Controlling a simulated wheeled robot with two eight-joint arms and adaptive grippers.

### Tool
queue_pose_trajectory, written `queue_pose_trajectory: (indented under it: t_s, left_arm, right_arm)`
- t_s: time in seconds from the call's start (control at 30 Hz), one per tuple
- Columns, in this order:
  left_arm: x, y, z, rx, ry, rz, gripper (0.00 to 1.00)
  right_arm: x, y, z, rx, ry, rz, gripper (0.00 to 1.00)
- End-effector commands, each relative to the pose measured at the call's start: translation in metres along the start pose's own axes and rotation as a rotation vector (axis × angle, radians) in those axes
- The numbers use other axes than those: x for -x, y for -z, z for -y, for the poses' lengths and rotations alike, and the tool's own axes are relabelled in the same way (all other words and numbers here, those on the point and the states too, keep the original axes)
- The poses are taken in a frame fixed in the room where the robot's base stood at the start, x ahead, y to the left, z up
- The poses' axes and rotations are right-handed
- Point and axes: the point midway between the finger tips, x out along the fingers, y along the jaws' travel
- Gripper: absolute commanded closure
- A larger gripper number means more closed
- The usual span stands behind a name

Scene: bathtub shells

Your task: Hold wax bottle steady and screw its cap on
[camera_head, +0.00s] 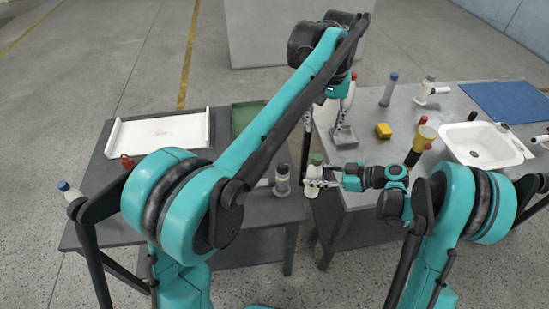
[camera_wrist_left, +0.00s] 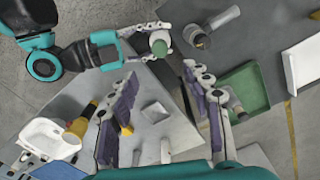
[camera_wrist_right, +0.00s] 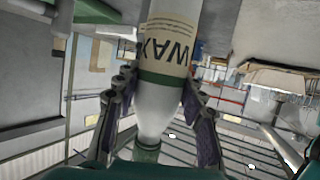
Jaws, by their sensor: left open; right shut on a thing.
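The white wax bottle (camera_head: 314,174) stands upright with a green cap on its top, beside the gap between the tables. My right gripper (camera_head: 318,184) is shut around it. In the right wrist view the bottle (camera_wrist_right: 170,55) appears upside down, its WAX label readable and its green cap at the lower end. In the left wrist view the green cap (camera_wrist_left: 160,48) shows from above. I cannot tell how tightly it sits. My left gripper (camera_head: 322,140) is open and empty, fingers pointing down, above the bottle; its fingers also show in the left wrist view (camera_wrist_left: 160,75).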

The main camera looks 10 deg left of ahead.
Motion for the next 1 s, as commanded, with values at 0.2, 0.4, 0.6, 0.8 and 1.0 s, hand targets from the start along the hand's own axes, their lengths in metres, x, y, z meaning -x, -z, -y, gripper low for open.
queue_pose_trajectory:
  t_s: [0.2, 0.4, 0.6, 0.8, 1.0]
  left_arm:
    - [0.003, -0.010, 0.015, 0.004, -0.009, -0.034, 0.51]
    - [0.001, -0.043, 0.057, 0.016, -0.029, -0.139, 0.51]
    - [-0.013, -0.087, 0.098, 0.025, -0.038, -0.266, 0.51]
    - [-0.043, -0.136, 0.134, 0.034, -0.031, -0.393, 0.51]
    - [-0.082, -0.181, 0.161, 0.041, -0.010, -0.513, 0.51]
  right_arm:
    - [0.000, 0.000, 0.000, 0.000, 0.000, 0.000, 1.00]
    - [0.000, 0.000, 0.000, 0.000, 0.000, -0.001, 1.00]
    - [0.000, 0.000, 0.000, 0.000, 0.000, 0.000, 1.00]
    - [0.000, 0.000, 0.000, 0.000, 0.000, 0.000, 1.00]
    - [0.000, 0.000, 0.000, 0.000, 0.000, 0.000, 1.00]
